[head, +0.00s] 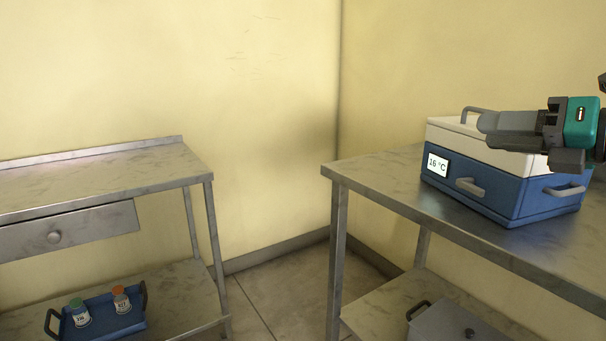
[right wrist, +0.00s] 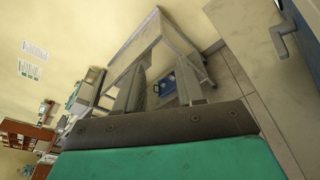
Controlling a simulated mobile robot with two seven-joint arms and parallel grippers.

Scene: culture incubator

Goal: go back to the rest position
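My right gripper (head: 492,134) comes in from the right edge in the head view, with a teal body and grey fingers. It shows in front of the incubator's upper part; I cannot tell how far apart they are. In the right wrist view its two fingers (right wrist: 159,72) stand apart with nothing between them. The incubator (head: 495,198) is a blue box with a cream lid (head: 455,138), which looks shut, and a display reading 16 °C. It stands on the right steel table (head: 390,180). My left gripper is not in view.
A left steel table (head: 100,178) has a drawer and a bare top. On its lower shelf a blue tray (head: 112,325) holds a green-capped bottle (head: 80,316) and an orange-capped bottle (head: 122,302). A grey lidded box (head: 450,328) sits under the right table. Floor between tables is clear.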

